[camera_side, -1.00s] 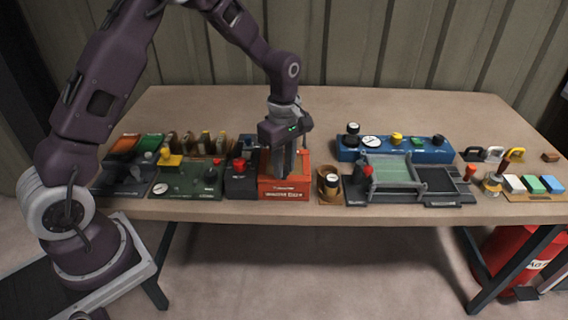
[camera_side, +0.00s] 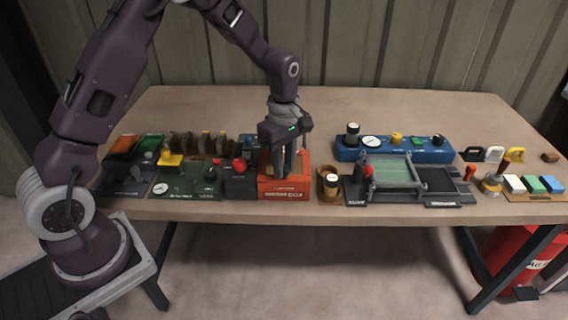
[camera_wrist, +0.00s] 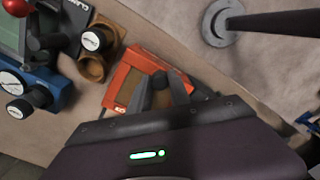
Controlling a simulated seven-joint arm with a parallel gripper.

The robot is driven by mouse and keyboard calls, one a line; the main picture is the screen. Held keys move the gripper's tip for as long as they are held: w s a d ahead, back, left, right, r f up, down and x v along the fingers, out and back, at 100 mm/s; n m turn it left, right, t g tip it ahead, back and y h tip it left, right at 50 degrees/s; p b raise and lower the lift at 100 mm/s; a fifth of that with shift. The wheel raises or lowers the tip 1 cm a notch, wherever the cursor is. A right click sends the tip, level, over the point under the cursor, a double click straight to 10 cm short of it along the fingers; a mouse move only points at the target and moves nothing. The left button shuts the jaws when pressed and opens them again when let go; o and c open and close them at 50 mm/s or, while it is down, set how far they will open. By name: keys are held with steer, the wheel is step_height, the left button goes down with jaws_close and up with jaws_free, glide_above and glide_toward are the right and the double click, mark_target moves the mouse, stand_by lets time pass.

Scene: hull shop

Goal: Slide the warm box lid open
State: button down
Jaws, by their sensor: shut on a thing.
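The warm box is an orange-red box (camera_side: 284,190) with pale lettering on its front, near the table's front edge; it also shows in the wrist view (camera_wrist: 127,77). My gripper (camera_side: 284,172) points down at its top. In the wrist view my two dark fingers (camera_wrist: 160,92) come down over the box and are shut on a part of the lid. The held part is hidden between the fingers. The lid's outline is mostly covered by my gripper, and I cannot tell how far open it is.
A dark block with a red knob (camera_side: 239,180) stands close at the left. A brown holder with a black-and-white knob (camera_side: 329,184) stands close at the right. A blue panel with knobs (camera_side: 420,151) lies farther right.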

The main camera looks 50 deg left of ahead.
steer(key=w+a, duration=0.8)
steer(key=shift+w+r, duration=0.1)
steer(key=c, duration=1.2)
jaws_free()
